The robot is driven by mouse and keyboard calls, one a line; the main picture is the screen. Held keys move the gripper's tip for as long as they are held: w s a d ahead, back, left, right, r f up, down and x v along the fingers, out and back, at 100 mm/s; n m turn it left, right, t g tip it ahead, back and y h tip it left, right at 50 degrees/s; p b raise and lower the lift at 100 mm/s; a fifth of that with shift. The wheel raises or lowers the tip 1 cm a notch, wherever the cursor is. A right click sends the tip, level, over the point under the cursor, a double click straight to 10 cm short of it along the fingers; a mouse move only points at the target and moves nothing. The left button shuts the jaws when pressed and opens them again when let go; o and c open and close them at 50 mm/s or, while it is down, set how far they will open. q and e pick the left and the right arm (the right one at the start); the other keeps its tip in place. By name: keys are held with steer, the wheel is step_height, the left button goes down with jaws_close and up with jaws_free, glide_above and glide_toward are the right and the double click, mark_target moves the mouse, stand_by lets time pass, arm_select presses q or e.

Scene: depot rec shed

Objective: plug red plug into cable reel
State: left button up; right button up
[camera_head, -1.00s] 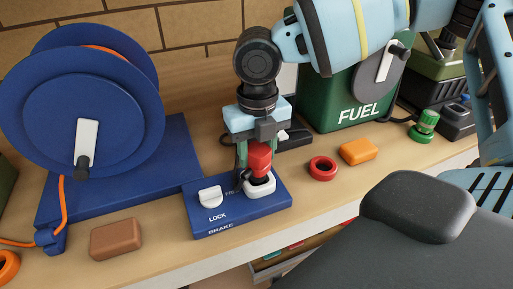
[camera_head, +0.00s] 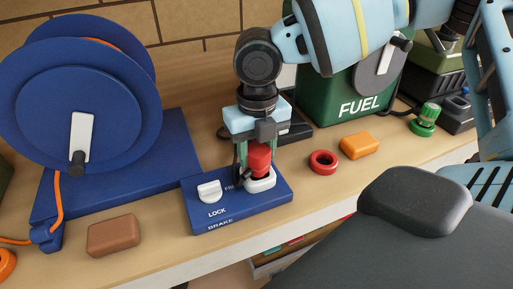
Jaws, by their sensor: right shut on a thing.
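The cable reel is a big blue drum (camera_head: 85,120) on a blue base (camera_head: 165,165) at the left, with a white crank and an orange cable. In front of it is a blue panel (camera_head: 228,212) marked LOCK and BRAKE, with a white knob (camera_head: 209,191) and a white-rimmed socket (camera_head: 262,184). My right gripper (camera_head: 258,158) points down over this socket, shut on the red plug (camera_head: 260,158). The plug is upright and its lower end is at the socket; how deep it sits is hidden. My left gripper is not in view.
A brown block (camera_head: 113,236) lies left of the panel. A red ring (camera_head: 323,163), an orange block (camera_head: 359,146) and a green knobbed piece (camera_head: 426,121) lie to the right. An open drawer (camera_head: 275,262) shows below the bench edge.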

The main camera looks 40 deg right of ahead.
steer(key=o, duration=1.1)
steer(key=shift+c, duration=0.2)
steer(key=shift+r, duration=3.95)
